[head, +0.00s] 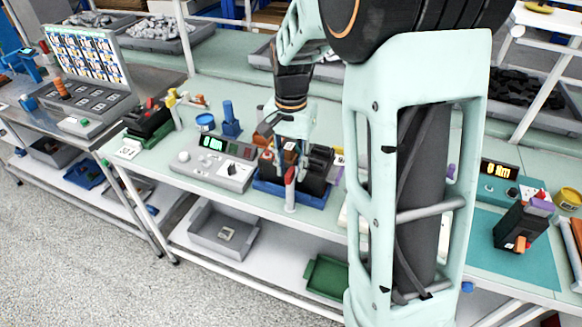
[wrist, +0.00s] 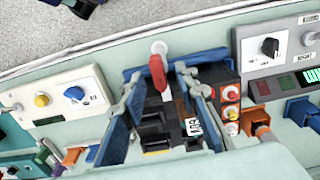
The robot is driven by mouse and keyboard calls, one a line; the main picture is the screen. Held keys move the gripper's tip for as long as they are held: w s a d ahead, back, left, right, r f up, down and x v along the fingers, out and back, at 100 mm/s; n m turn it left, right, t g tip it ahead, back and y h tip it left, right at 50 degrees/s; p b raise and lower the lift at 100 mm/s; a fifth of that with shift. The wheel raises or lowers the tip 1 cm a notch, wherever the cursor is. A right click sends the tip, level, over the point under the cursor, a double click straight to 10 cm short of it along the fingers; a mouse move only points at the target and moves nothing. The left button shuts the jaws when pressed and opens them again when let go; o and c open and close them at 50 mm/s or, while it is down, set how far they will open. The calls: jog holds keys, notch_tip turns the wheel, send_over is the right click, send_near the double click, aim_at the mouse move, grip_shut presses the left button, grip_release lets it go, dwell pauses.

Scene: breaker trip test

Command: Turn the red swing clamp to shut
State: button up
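The red swing clamp (head: 290,178) stands on a pale post at the front of a blue fixture (head: 293,195). In the wrist view the red clamp handle (wrist: 157,74) points from its white post towards the black breaker (wrist: 158,125) in the fixture. My gripper (head: 289,152) is pointed down over the fixture. In the wrist view my gripper (wrist: 160,92) is open, with one blue-padded finger on each side and the red handle between them in the picture. I see a gap on both sides of the handle. Whether the handle touches the breaker is unclear.
A grey test box with a display (head: 215,160) stands left of the fixture. In the wrist view, red buttons (wrist: 231,103) and an orange block (wrist: 255,118) are close to the right finger. A grey bin (head: 222,230) is on the shelf below.

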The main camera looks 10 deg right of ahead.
aim_at(290, 170)
notch_tip(290, 170, up, 12)
jog(key=shift+f, duration=0.15)
dwell(0.4)
